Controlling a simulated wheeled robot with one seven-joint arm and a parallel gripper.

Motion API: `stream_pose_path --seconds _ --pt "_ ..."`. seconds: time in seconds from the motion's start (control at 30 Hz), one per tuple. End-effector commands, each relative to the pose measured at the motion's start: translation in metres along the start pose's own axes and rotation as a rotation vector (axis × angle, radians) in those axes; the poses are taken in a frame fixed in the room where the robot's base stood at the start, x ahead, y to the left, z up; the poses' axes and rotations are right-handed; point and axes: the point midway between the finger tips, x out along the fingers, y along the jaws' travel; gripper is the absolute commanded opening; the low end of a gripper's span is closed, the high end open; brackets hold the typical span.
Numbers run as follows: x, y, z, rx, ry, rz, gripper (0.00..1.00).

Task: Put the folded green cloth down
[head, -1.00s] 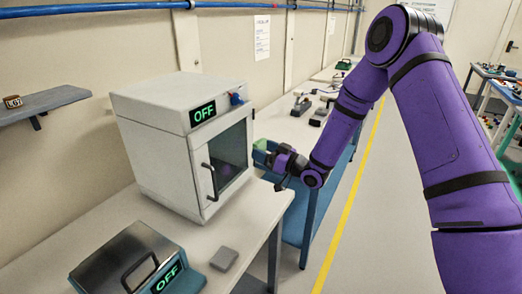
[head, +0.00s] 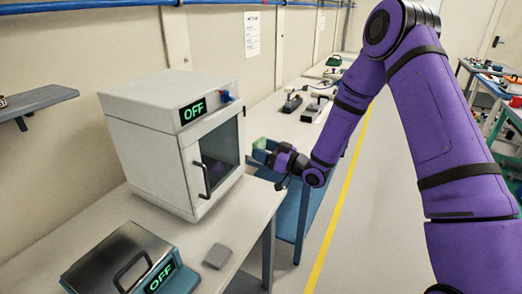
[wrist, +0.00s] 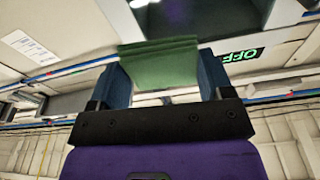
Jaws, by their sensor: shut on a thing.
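The folded green cloth (wrist: 160,65) is held between the two blue fingers of my gripper (wrist: 160,82) in the wrist view. In the head view the cloth (head: 260,143) shows as a small green patch beyond my gripper (head: 265,153), just right of the white oven-like cabinet. My gripper is shut on the cloth and holds it in the air, beside the cabinet's front. The cloth's far side is hidden.
The white cabinet (head: 150,125) reads OFF, with its door closed. A lidded device (head: 120,262) reading OFF and a grey block (head: 217,256) sit on the near bench. A blue cart (head: 300,205) stands below my arm. The floor by the yellow line (head: 327,240) is clear.

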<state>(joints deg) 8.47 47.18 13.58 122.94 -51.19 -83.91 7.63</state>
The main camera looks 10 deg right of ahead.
Motion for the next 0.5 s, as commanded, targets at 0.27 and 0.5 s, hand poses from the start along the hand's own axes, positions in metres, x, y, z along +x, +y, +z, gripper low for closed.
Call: stream_pose_path --seconds 0.27,0.5 --pt "-0.001 0.002 0.001 -0.001 0.001 0.012 0.54" --pt "-0.028 0.031 0.015 -0.029 0.019 0.222 0.54"
